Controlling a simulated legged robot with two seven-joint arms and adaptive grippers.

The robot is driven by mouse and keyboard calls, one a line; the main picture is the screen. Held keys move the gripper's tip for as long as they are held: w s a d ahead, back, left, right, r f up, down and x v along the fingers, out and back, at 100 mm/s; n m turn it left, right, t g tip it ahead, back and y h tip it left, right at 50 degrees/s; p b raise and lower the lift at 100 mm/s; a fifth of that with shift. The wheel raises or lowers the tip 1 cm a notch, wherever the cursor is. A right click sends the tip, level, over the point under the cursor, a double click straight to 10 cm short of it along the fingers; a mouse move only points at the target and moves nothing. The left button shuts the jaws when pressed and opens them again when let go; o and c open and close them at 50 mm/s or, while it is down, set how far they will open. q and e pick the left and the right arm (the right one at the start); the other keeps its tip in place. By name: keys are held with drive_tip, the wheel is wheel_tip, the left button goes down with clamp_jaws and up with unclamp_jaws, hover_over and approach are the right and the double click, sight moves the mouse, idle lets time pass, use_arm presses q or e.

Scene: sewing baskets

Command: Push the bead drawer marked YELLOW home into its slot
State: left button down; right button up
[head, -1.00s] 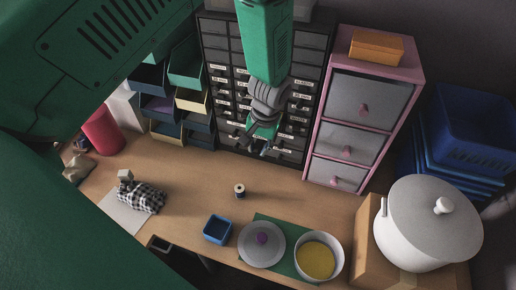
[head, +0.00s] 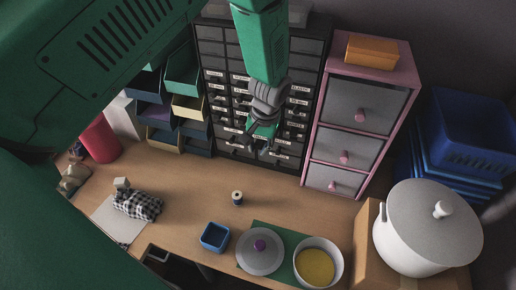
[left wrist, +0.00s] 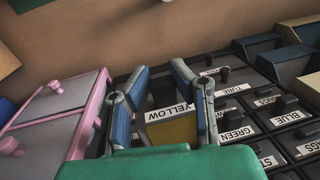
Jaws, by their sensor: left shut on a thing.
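The bead drawer marked YELLOW (left wrist: 170,110) shows in the left wrist view, its white label between my fingers and a yellow area beside the label. It appears to stick out from the dark drawer cabinet (head: 312,47). My left gripper (left wrist: 162,72) has one finger on each side of this drawer and is shut on it. In the head view my left gripper (head: 262,142) is at the lower middle of the cabinet front and hides the drawer there. How far the drawer stands out cannot be told. My right gripper is not in view.
Neighbouring drawers marked GREEN (left wrist: 236,134) and BLUE (left wrist: 291,117) sit close beside it. A pink drawer unit (head: 318,110) stands right of the cabinet, open bins (head: 187,107) left. A thread spool (head: 237,198) and a blue box (head: 214,237) are on the table in front.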

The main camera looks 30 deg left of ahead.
sight(262, 138)
use_arm(q)
drive_tip(key=shift+w+a+b, duration=0.25)
drive_tip(key=shift+w+b, duration=0.05)
drive_tip(key=shift+w, duration=0.6)
drive_tip(key=shift+w+a+b, duration=0.2)
drive_tip(key=shift+w+b, duration=0.05)
drive_tip(key=shift+w, duration=0.65)
drive_tip(key=c, duration=1.3)
unclamp_jaws()
drive_tip(key=shift+r, duration=0.25)
drive_tip(key=r, duration=0.3)
drive_tip(key=d+r, duration=0.1)
drive_tip(key=r, duration=0.7)
drive_tip(key=shift+w+d+r, duration=0.15)
drive_tip(key=shift+w+d, duration=0.05)
drive_tip(key=shift+d, duration=0.2)
